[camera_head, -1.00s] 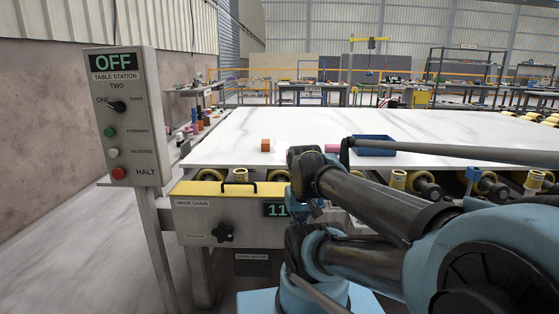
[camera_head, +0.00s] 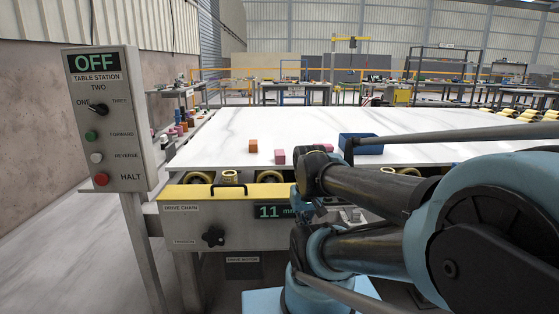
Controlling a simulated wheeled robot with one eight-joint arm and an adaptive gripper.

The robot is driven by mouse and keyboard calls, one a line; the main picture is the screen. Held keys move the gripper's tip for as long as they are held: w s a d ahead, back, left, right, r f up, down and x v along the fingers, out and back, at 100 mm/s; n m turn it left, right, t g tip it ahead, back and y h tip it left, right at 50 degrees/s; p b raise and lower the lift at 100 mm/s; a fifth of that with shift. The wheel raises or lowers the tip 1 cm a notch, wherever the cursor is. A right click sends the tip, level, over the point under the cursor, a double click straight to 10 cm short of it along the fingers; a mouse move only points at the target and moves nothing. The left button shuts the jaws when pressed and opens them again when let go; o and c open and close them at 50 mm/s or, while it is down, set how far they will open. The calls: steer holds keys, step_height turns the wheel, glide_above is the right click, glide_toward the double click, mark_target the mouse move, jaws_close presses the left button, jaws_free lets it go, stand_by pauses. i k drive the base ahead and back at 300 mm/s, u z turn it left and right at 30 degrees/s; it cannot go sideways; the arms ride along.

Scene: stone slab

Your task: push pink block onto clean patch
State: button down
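A small pink block (camera_head: 280,156) stands on the white, grey-veined stone slab (camera_head: 225,127), near its front edge and just left of my arm's elbow. A second pink piece (camera_head: 327,148) shows partly behind my arm, beside the blue tray. An orange block (camera_head: 253,146) stands a little behind and left of the first pink block. I cannot make out a marked clean patch on the slab. My arm's links fill the lower right, but my gripper does not show, so its place and opening are hidden.
A blue tray (camera_head: 373,149) sits on the slab behind my arm. A control post (camera_head: 108,120) reading OFF stands at left. Yellow rollers and a drive-chain housing (camera_head: 180,223) run along the front. The slab's middle is clear.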

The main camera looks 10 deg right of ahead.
mark_target(281, 157)
steer(key=z, duration=0.7)
steer(key=k, duration=1.25)
steer(key=u, duration=0.5)
steer(key=i, duration=1)
